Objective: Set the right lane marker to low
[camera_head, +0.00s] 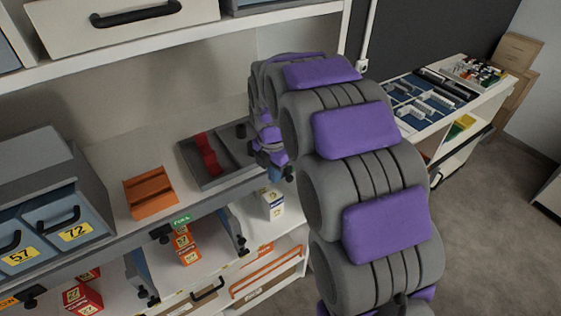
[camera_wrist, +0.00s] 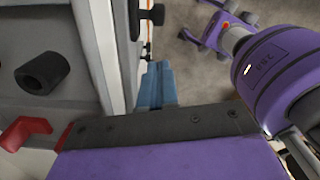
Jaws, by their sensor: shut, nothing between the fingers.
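A green lane marker reading FULL (camera_head: 181,219) sits on the front edge of the shelf (camera_head: 125,236), left of my gripper. No marker to its right can be made out in the head view, where my arm covers part of the shelf edge. My gripper (camera_head: 276,174) is at that edge, beside the grey tray. In the wrist view its blue fingertips (camera_wrist: 156,84) are together and empty, just right of the shelf's edge. A black fitting (camera_wrist: 152,14) on the edge shows ahead of them; its setting cannot be read.
The grey tray (camera_head: 187,156) holds red pieces (camera_head: 206,153) and a black cylinder (camera_wrist: 42,72). An orange tray (camera_head: 150,193) and blue bins (camera_head: 60,218) stand left. Small cartons (camera_head: 186,245) sit in lanes below. A side bench (camera_head: 466,114) stands right; open floor (camera_head: 490,205) lies in front of it.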

